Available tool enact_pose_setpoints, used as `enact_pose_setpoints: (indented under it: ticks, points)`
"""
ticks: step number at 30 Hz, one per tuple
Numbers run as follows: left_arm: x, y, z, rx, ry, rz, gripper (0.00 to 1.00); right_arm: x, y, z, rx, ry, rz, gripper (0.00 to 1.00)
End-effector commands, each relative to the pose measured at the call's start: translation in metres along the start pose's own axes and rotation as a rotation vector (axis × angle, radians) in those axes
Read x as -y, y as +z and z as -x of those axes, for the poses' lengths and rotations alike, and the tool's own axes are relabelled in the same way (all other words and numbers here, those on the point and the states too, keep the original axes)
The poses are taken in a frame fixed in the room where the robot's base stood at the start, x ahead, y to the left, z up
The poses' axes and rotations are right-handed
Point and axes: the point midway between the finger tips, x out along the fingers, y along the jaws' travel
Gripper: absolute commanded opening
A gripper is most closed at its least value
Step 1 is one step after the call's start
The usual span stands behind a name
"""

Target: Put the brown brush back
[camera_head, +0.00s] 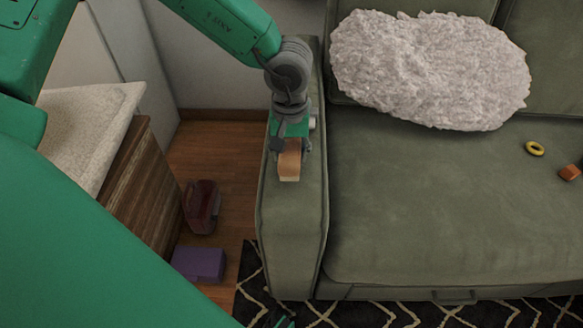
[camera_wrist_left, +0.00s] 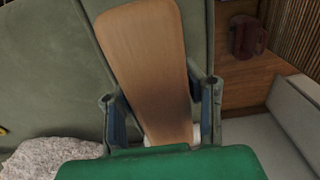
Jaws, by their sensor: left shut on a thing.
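The brown brush (camera_head: 290,163) has a smooth wooden back and is at the green sofa's left armrest (camera_head: 293,225) in the head view. My left gripper (camera_head: 291,143) is over the armrest, shut on the brush. In the left wrist view, the brush (camera_wrist_left: 150,65) lies between the two fingers of the left gripper (camera_wrist_left: 160,100), its broad end reaching past them. I cannot tell whether the brush touches the armrest. A small white part shows beside the gripper, mostly hidden.
A fluffy white cushion (camera_head: 430,68) leans on the sofa back. A yellow ring (camera_head: 535,148) and a small orange-brown block (camera_head: 569,172) lie on the seat. A dark red object (camera_head: 201,207) and a purple box (camera_head: 199,263) stand on the floor beside a wooden cabinet (camera_head: 140,190).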

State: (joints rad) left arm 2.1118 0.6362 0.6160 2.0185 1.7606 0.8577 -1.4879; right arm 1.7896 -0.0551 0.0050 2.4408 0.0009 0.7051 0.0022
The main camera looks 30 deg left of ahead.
Motion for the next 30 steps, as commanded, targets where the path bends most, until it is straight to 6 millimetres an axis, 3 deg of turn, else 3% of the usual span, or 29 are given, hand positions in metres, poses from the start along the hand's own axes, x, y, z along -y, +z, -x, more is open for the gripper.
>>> enact_pose_setpoints:
  ticks: [1,5,17,18,19,20,30]
  points:
    - [-0.001,0.002,-0.013,0.001,-0.003,-0.002,0.03,0.000,0.000,-0.008,0.000,0.000,0.000,0.40]
    - [-0.004,0.003,-0.032,-0.001,-0.007,-0.002,0.03,0.000,0.001,-0.017,0.000,0.000,0.000,0.40]
    - [-0.001,0.002,-0.036,0.001,-0.002,-0.002,0.03,0.000,0.001,-0.013,0.000,0.001,-0.001,0.40]
    - [-0.001,0.001,-0.037,0.001,-0.001,-0.001,0.41,0.000,0.001,-0.013,0.000,0.000,-0.001,0.40]
    - [-0.001,0.001,-0.037,0.001,-0.001,-0.001,0.52,0.000,0.001,-0.014,0.000,0.000,-0.001,0.40]
    - [0.000,0.001,-0.037,0.001,-0.001,-0.001,0.55,0.000,0.001,-0.014,0.000,0.000,-0.001,0.40]
    - [-0.003,0.002,-0.036,-0.002,-0.005,-0.002,0.55,0.000,0.001,-0.014,0.000,0.000,0.000,0.40]
